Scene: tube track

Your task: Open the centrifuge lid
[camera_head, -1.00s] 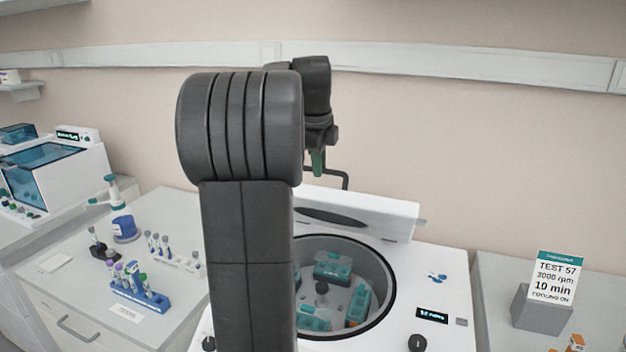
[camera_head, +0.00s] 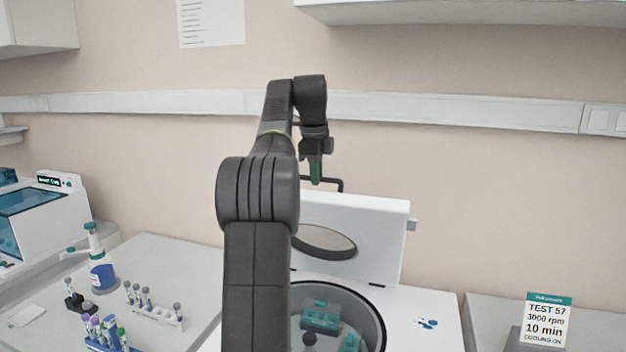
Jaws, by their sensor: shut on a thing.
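The white centrifuge lid (camera_head: 380,235) stands raised, nearly upright, behind the round bowl, with its dark oval window facing me. A black bar handle (camera_head: 340,185) sticks up at the lid's top edge. My gripper (camera_head: 316,172), with green fingers, is at the left part of this handle and is shut on it; the exact contact is small and partly hidden. The centrifuge (camera_head: 420,338) is a white body with an open bowl, showing a rotor with teal buckets (camera_head: 320,316). My arm hides the left side of the bowl and lid.
A wall rail (camera_head: 440,108) runs behind the arm.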

